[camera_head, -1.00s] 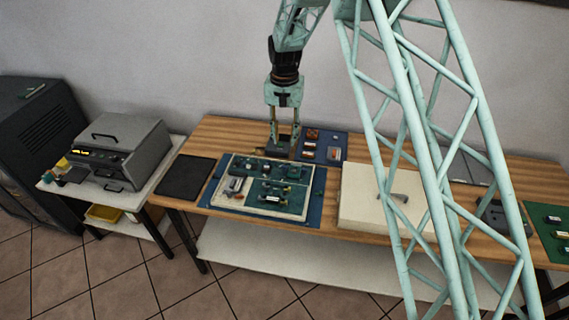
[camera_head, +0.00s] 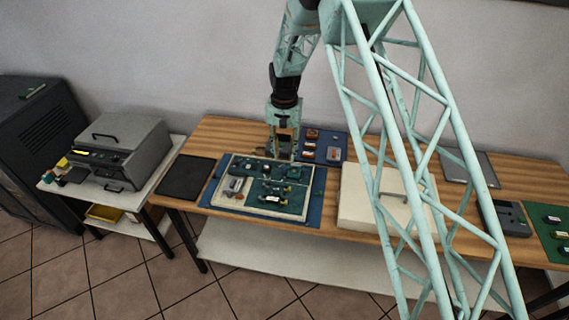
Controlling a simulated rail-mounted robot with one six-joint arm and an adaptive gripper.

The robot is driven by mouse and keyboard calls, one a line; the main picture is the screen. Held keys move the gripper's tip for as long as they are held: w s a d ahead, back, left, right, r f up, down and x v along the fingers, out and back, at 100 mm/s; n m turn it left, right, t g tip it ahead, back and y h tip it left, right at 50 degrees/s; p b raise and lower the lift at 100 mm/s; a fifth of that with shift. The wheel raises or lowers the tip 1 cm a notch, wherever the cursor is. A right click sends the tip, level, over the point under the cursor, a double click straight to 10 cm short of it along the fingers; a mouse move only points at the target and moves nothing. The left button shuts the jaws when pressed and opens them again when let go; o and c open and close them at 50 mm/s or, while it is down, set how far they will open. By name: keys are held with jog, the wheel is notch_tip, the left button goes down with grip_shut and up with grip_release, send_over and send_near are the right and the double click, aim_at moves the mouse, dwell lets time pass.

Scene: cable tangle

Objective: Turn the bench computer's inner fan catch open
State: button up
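The bench computer (camera_head: 239,206) looks like the open, cream-edged case lying flat on a blue mat on the wooden bench. Dark green boards and small parts show inside it. My gripper (camera_head: 283,157) points down at the case's back edge, its two fingers apart with nothing seen between them. I cannot tell whether the fingertips touch anything. The inner fan catch is too small to make out, and its position cannot be told.
Small orange and red parts lie on a blue mat (camera_head: 334,143) just right of my gripper. A cream box with a handle (camera_head: 360,205) stands further right. A black pad (camera_head: 185,177) lies at left. A grey machine (camera_head: 128,150) stands on a side table. My arm's lattice covers much of the right side.

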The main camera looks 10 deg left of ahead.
aim_at(284, 169)
jog(key=shift+f, duration=2.9)
jog(key=c, duration=0.8)
